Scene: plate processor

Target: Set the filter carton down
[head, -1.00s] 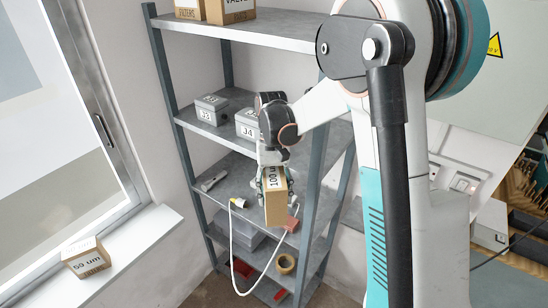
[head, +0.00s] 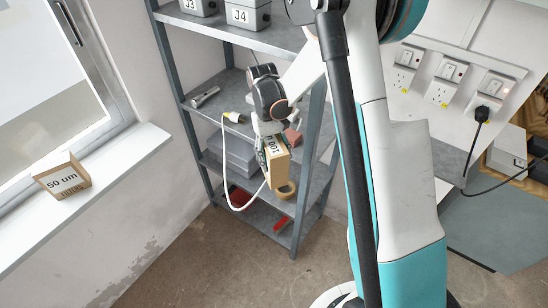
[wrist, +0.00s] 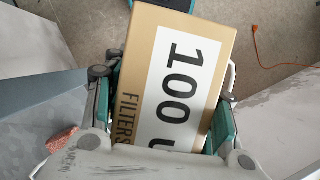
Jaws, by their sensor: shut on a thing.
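A tan filter carton (head: 278,166) with a white label is held in my gripper (head: 262,150), in front of the grey shelf rack. In the wrist view the carton (wrist: 178,75) fills the middle, and its label reads "100 u" with "FILTERS" beside it. My gripper (wrist: 165,118) is shut on the carton, with a teal-padded finger on each side. The carton is in the air and tilted. Another carton (head: 63,181), marked "50 um", stands on the white windowsill (head: 95,185) at the left.
The shelf rack (head: 188,135) holds grey boxes J3 and J4 (head: 248,15), a flashlight (head: 205,97), a plug with a hanging white cable (head: 226,170) and a tape roll (head: 286,190). Wall outlets (head: 440,85) are at the right.

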